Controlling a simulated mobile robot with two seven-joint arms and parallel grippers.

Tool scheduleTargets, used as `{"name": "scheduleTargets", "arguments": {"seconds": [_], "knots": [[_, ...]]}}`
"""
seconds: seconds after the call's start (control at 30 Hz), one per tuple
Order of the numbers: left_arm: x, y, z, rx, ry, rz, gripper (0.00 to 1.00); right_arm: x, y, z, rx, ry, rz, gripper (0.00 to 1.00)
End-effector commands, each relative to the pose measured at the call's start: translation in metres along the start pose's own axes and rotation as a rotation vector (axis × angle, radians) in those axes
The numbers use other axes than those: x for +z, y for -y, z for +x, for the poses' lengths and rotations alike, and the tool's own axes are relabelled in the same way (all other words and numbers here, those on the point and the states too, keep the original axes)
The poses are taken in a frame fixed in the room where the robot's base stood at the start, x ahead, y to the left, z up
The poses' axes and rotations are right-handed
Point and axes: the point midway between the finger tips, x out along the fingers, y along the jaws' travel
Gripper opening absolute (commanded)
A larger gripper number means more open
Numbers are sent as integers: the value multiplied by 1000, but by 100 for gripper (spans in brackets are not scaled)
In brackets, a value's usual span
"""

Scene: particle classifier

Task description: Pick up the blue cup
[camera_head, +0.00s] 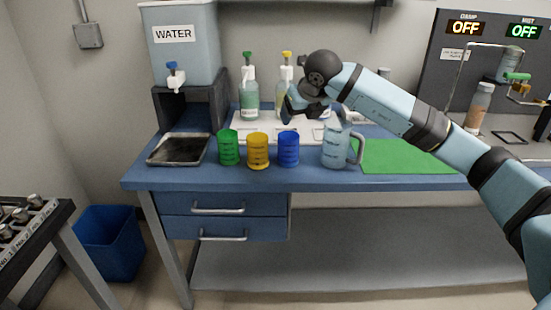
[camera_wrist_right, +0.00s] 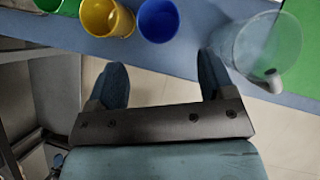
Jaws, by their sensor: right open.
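The blue cup (camera_head: 288,149) stands upright on the blue bench near its front edge, at the right end of a row with the yellow cup (camera_head: 258,151) and the green cup (camera_head: 228,148). My right gripper (camera_head: 291,108) is open and empty, above the cups' level. In the right wrist view its two fingers (camera_wrist_right: 162,75) are spread wide, and the blue cup (camera_wrist_right: 158,20) shows beyond them, near the top edge, apart from both. My left gripper is not in view.
A clear pitcher (camera_head: 337,146) with a handle stands close right of the blue cup. A dark tray (camera_head: 178,149) lies left of the green cup. Pump bottles (camera_head: 249,97) stand behind on a white tray. A green mat (camera_head: 405,157) right of the pitcher is bare.

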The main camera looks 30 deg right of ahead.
Motion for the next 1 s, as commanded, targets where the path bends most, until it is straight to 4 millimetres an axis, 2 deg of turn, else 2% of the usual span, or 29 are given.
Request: {"name": "scheduleTargets", "arguments": {"seconds": [0.1,0.3,0.57,0.7,0.83,1.0], "knots": [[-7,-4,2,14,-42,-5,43,-2,-1,28,2,-4,1,76],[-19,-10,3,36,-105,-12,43,-2,-1,61,3,-4,-1,76],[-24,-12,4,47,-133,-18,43,-2,-2,76,5,-3,-1,76],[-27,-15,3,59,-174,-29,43,-6,-3,95,5,-3,-2,76],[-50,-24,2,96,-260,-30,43,-6,-4,115,5,-4,-2,76],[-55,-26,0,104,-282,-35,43,-5,-4,122,5,-2,-2,76]]}}
